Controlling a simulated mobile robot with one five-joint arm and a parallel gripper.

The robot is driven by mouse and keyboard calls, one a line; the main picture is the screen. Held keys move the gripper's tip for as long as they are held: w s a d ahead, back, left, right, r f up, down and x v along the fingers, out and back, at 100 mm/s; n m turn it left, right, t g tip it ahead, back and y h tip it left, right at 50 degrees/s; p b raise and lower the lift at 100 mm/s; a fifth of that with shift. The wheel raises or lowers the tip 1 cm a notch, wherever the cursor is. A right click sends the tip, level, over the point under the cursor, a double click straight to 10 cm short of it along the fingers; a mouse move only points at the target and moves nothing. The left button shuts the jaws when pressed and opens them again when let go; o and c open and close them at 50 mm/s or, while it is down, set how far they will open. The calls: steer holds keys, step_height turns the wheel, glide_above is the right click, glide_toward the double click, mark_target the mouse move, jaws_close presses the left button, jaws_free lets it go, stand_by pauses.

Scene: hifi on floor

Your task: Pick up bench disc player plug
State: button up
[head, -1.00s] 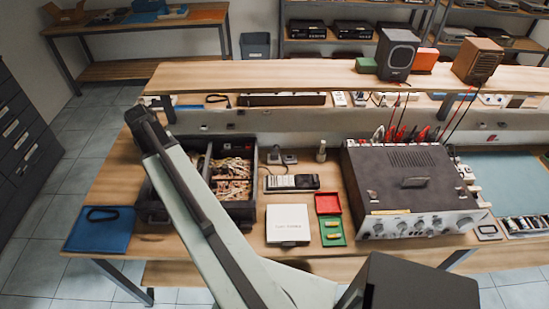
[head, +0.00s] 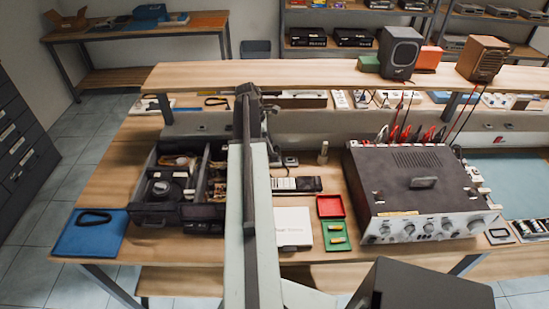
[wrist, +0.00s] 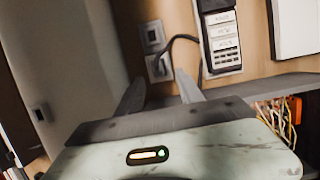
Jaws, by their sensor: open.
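In the wrist view my gripper (wrist: 160,78) is open, its two grey fingers apart with nothing between them. Just past the fingertips, a small grey plug or socket block (wrist: 158,67) on the wooden bench has a black cable (wrist: 180,40) running from it. The cable curves toward a black device with white keys (wrist: 222,40). A second grey block (wrist: 152,36) lies beside the first. Which of them is the disc player plug I cannot tell for certain. In the head view the keyed device (head: 298,184) lies on the bench, and my arm partly hides the blocks' area.
A dark divided crate (head: 150,213) stands left of my arm. A white box (head: 292,228), a red tray (head: 330,206) and a green tray (head: 336,236) lie to the right, beside a large dark amplifier-like unit (head: 420,178). A raised shelf (head: 300,78) runs behind.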

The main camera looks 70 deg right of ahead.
mark_target(274, 156)
steer(key=b+x, duration=0.4)
steer(key=x, duration=0.1)
steer(key=shift+d+f+b, duration=0.15)
steer(key=shift+d+b, duration=0.1)
steer(key=shift+b, duration=0.05)
steer(key=shift+r, duration=0.25)
jaws_close()
steer(key=shift+r+p, duration=0.1)
steer(key=shift+p, duration=0.25)
